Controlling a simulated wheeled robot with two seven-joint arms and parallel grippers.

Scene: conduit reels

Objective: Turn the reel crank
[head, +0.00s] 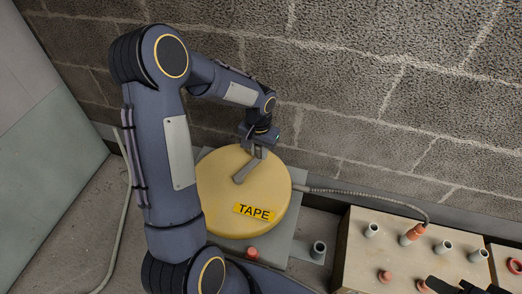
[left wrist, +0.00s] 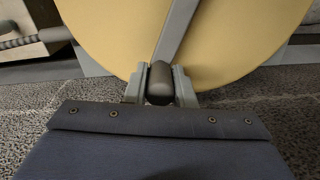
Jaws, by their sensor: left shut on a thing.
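The reel (head: 222,205) is a large yellow disc with a "TAPE" label, lying on a grey base plate near the wall. A grey crank arm (head: 246,170) runs from its middle toward the wall side. My left gripper (head: 258,148) is at the outer end of the crank. In the left wrist view, the gripper (left wrist: 160,85) is shut on the dark rounded crank handle (left wrist: 160,82), with one finger on each side. The crank arm (left wrist: 176,30) leads away from the handle across the yellow reel (left wrist: 230,35).
A ribbed conduit (head: 365,198) runs from the reel to a pale box (head: 350,250) at right, topped with several grey and orange pipe stubs. A block wall (head: 400,100) stands close behind the reel. A loose pale cable (head: 122,225) lies on the left floor.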

